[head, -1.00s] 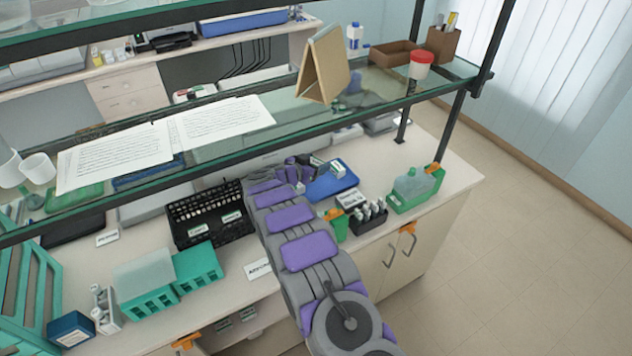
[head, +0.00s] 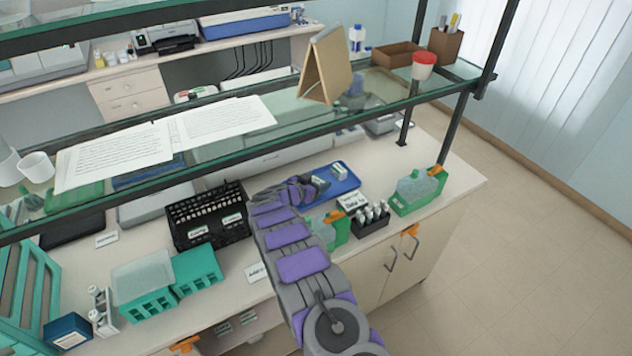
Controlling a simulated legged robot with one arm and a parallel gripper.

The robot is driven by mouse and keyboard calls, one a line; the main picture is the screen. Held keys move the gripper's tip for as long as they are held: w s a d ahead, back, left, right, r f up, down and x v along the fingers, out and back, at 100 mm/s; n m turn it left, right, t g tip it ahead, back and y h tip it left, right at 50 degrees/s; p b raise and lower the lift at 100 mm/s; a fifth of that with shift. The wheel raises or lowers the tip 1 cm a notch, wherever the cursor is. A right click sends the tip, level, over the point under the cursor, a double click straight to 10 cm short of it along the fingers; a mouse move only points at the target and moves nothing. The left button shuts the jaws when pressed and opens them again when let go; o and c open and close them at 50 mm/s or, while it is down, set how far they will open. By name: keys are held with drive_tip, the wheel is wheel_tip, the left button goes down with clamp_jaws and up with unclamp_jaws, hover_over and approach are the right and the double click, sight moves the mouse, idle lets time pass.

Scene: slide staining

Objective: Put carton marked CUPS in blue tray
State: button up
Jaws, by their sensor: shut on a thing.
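The blue tray (head: 348,188) lies flat on the bench, right of the middle, below the glass shelf. My gripper (head: 313,187) is at the tray's left side, low over it. It is shut on a small dark carton (head: 321,183), mostly hidden by the gripper; no marking on it can be read. I cannot tell whether the carton touches the tray. A small white and grey thing (head: 340,172) sits in the tray, right of my gripper.
A black rack (head: 207,217) stands left of my arm. A green holder (head: 335,229), a dark vial rack (head: 371,220) and a green bottle holder (head: 417,192) stand to the right. The glass shelf (head: 240,140) runs above the bench. A dark blue box (head: 69,331) stands lower left.

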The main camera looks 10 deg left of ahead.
drive_tip(key=shift+s+f, duration=0.15)
drive_tip(key=shift+f, duration=0.25)
drive_tip(key=o, duration=0.8)
drive_tip(key=shift+d, duration=0.1)
drive_tip(key=o, duration=0.3)
drive_tip(key=shift+s+f, duration=0.1)
drive_tip(key=shift+f, duration=0.2)
drive_tip(key=shift+s, duration=0.1)
drive_tip(key=shift+r, duration=0.4)
drive_tip(key=v, duration=0.5)
drive_tip(key=r+p+v, duration=0.1)
drive_tip(key=v, duration=0.1)
drive_tip(key=shift+a+r, duration=0.1)
drive_tip(key=shift+a, duration=0.15)
